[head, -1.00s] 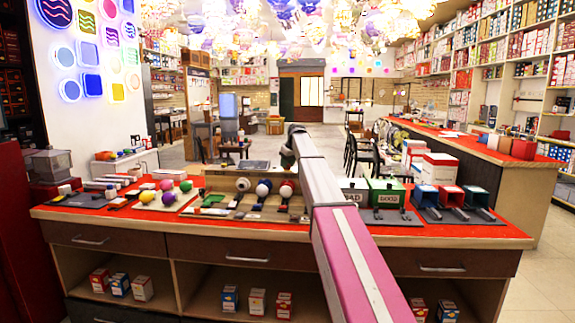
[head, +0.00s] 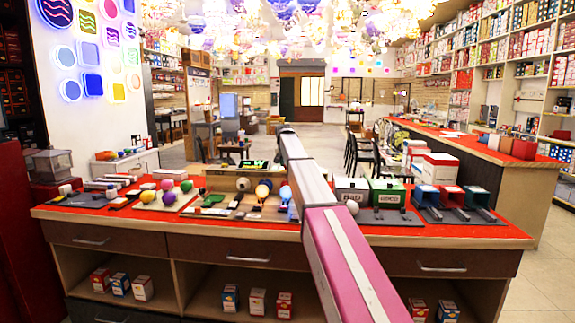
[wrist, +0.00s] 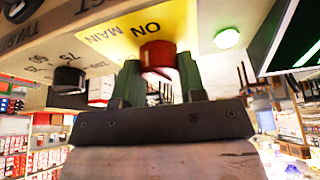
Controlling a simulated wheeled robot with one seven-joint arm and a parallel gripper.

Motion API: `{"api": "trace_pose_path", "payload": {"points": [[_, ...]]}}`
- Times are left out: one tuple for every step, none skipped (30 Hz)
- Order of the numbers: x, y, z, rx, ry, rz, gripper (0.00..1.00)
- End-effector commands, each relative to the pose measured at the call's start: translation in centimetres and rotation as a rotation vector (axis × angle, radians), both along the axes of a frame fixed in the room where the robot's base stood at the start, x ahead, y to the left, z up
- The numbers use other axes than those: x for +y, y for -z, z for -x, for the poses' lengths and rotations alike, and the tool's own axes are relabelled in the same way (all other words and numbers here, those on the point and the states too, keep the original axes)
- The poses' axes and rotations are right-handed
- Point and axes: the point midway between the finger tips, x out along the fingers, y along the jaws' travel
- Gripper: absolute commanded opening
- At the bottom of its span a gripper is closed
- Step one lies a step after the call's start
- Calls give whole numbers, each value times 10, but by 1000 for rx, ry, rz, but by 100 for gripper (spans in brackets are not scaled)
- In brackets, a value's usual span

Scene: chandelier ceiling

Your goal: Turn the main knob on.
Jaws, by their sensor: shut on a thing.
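The red main knob (wrist: 157,55) sits on a yellow panel patch (wrist: 122,32) lettered "MAIN" and "ON" in the wrist view. My gripper (wrist: 159,72) has its green fingers on both sides of the knob and is shut on it. A round green lamp (wrist: 227,38) beside the patch glows. In the head view my arm hides the gripper and the knob. A small display (head: 258,163) on the counter shows green. A yellow bulb (head: 262,191) and a blue bulb (head: 285,192) look lit.
A black numbered knob (wrist: 69,80) is left of the red one on the same panel. The red-topped counter (head: 480,232) holds a "BAD" box (head: 352,188), a "GOOD" box (head: 388,193) and colored bins (head: 425,196). A white bulb (head: 352,207) lies by the "BAD" box.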

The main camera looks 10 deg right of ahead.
Motion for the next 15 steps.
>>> {"api": "trace_pose_path", "payload": {"points": [[0,0,-1,0,35,1,14],[1,0,-1,0,57,0,14],[0,-1,-1,0,86,0,14],[0,0,-1,0,105,1,14],[1,0,-1,1,124,0,14],[1,0,-1,1,147,0,14],[1,0,-1,1,164,0,14],[1,0,-1,1,179,0,14],[1,0,-1,1,197,0,14],[1,0,-1,1,209,0,14],[1,0,-1,1,220,-1,14],[1,0,-1,1,234,-1,14],[1,0,-1,1,243,0,14],[1,0,-1,1,251,-1,14],[1,0,-1,1,260,0,14]]}}
